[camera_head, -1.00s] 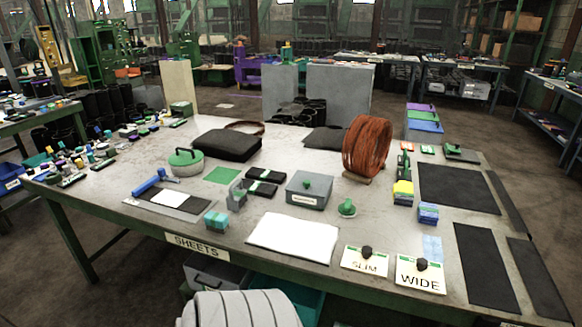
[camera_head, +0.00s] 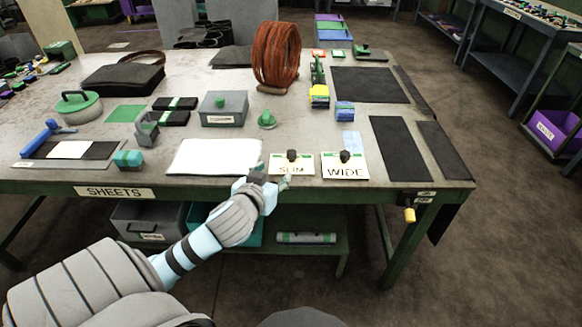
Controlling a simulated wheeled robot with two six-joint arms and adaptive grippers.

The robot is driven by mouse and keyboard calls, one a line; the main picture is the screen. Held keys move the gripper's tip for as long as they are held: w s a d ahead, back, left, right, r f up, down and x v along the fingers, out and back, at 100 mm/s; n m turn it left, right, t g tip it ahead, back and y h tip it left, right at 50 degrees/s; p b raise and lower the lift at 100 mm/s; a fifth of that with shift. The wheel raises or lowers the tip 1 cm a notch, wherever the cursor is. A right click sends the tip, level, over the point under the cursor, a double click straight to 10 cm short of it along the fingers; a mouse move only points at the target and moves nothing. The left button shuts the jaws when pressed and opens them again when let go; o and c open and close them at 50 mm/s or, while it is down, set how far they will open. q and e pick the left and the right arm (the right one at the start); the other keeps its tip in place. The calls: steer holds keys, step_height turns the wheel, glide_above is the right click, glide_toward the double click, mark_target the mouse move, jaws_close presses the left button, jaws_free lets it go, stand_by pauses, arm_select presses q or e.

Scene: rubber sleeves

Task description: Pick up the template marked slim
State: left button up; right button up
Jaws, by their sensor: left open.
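The slim template (camera_head: 291,168) is a flat pale card with a dark knob, lying near the front edge of the table. The word SLIM shows on it. The wide template (camera_head: 345,170), with a similar knob, lies just right of it. My left gripper (camera_head: 284,182) is open at the front left corner of the slim template, with the fingers near its edge. I cannot tell whether they touch it. My right gripper is not in view.
A white sheet stack (camera_head: 222,155) lies left of the slim template. A small green knobbed piece (camera_head: 267,121) and a grey box (camera_head: 223,111) stand behind. Dark flat sheets (camera_head: 400,150) lie to the right. The table's front edge (camera_head: 330,190) runs just below the templates.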

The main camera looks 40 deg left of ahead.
mark_target(290, 156)
arm_select(q)
steer(key=b+x, duration=0.1)
steer(key=x, duration=0.3)
steer(key=b+x, duration=0.2)
steer(key=x, duration=0.3)
steer(key=b+x, duration=0.1)
steer(key=x, duration=0.4)
steer(key=shift+w+d+r, duration=0.25)
steer(key=shift+w, duration=0.05)
steer(key=shift+s+r, duration=0.1)
steer(key=shift+s, duration=0.05)
jaws_close()
